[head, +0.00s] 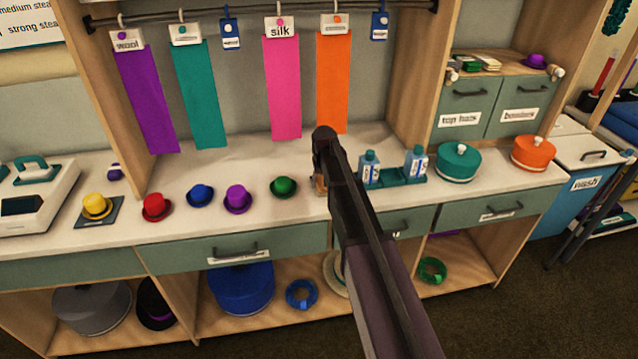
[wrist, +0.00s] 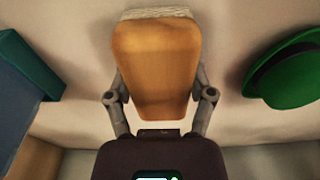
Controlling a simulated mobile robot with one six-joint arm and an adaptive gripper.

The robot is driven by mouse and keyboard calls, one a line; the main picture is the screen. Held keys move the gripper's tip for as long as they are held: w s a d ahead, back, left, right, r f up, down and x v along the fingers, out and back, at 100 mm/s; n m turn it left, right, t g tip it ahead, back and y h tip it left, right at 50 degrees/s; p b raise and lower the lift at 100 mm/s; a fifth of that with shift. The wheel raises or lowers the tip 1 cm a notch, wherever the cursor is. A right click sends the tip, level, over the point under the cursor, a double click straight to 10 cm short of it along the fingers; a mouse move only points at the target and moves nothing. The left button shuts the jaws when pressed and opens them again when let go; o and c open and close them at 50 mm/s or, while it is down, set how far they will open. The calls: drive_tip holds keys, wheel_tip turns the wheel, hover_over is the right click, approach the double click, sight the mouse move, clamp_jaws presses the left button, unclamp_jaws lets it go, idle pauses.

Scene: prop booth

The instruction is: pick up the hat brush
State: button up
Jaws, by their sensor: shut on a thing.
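In the wrist view the hat brush (wrist: 155,65) has an orange-brown wooden body with pale bristles along its far edge. My gripper (wrist: 158,88) has a finger on each side of the wooden body and is shut on it. In the head view my arm hides most of the brush; a small brown part of it (head: 319,184) shows left of the arm, at the counter between the green hat and the bottles. I cannot tell whether the brush touches the counter.
A green hat (head: 283,187) is close on the left, with purple, blue, red and yellow hats beyond it. Bottles in a teal tray (head: 395,180) stand close on the right. Teal and orange hat boxes (head: 458,163) stand farther right. Fabric strips hang from a rail (head: 260,14) above.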

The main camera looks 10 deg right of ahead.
sight(322, 177)
drive_tip(key=shift+r, duration=0.15)
wheel_tip(322, 177, up, 2)
drive_tip(key=shift+r+p, duration=0.1)
drive_tip(key=shift+p, duration=1.1)
drive_tip(key=shift+r+p, duration=0.85)
drive_tip(key=s+d, duration=0.2)
drive_tip(key=s, duration=0.5)
drive_tip(key=s+d, duration=0.3)
drive_tip(key=s, duration=0.5)
drive_tip(key=shift+d+r+p, duration=0.2)
drive_tip(key=shift+r+p, duration=0.2)
drive_tip(key=o, duration=0.5)
drive_tip(key=c, duration=0.3)
